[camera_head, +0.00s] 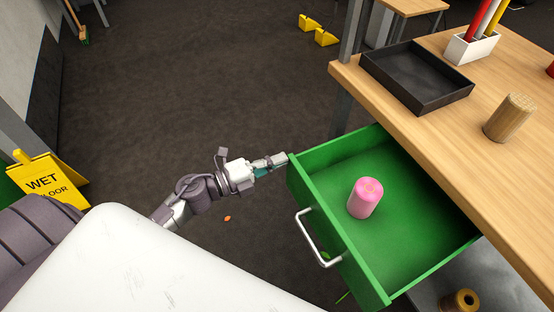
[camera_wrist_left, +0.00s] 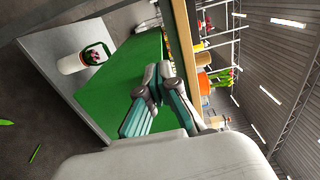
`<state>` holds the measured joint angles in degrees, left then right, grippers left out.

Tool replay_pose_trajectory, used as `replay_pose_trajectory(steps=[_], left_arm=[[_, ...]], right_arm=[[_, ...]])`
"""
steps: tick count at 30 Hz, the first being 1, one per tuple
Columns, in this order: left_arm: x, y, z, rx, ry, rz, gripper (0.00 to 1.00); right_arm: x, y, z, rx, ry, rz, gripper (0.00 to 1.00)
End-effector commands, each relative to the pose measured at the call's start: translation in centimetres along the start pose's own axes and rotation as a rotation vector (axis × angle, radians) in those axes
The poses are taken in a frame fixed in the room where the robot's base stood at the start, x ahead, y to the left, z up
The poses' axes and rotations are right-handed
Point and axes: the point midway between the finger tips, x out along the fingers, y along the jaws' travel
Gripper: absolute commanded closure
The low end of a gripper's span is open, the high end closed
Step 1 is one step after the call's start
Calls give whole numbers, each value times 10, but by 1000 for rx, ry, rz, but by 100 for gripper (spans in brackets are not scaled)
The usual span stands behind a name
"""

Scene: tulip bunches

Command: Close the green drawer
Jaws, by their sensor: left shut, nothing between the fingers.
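The green drawer (camera_head: 350,262) stands pulled out from under the wooden table, with a white bar handle (camera_head: 317,238) on its front. A pink cylinder (camera_head: 366,198) stands inside it. My left gripper (camera_head: 277,160) is shut and empty, at the far left corner of the drawer front, by its top edge; I cannot tell whether it touches. In the left wrist view my left gripper (camera_wrist_left: 139,122) shows its fingers in front of the drawer's green side (camera_wrist_left: 110,92). My right gripper is not in view.
The wooden table (camera_head: 400,101) carries a black tray (camera_head: 416,80), a wooden cylinder (camera_head: 510,117) and a white pen holder (camera_head: 470,48). A yellow wet-floor sign (camera_head: 47,181) stands at the left. The dark floor left of the drawer is mostly clear.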

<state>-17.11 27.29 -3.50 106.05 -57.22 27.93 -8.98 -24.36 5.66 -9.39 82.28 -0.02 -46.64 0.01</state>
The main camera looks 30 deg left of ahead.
Motion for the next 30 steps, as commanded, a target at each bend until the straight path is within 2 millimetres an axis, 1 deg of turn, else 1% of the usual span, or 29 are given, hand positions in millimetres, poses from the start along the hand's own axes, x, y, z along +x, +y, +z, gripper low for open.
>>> replay_pose_trajectory(steps=[5, 8, 10, 14, 17, 21, 23, 26, 30], left_arm=[[0, 0, 0, -1, 0, 0, 100], [4, -1, 0, 0, 0, -1, 100], [10, -1, 0, 0, 0, -2, 100], [29, -3, 0, 1, 0, -3, 100], [51, -4, 0, 0, 1, -4, 100], [88, -4, 1, 1, 0, -4, 100], [105, -3, 0, 0, 1, -4, 100], [133, -2, 0, 1, 1, -4, 100], [170, -1, 0, 0, 1, -3, 100]], right_arm=[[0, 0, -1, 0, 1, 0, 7], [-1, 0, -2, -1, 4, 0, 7], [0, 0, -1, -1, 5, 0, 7], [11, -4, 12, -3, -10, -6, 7], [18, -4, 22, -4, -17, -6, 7], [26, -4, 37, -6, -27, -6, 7], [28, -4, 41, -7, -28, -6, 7], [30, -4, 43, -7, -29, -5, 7], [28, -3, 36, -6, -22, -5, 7]])
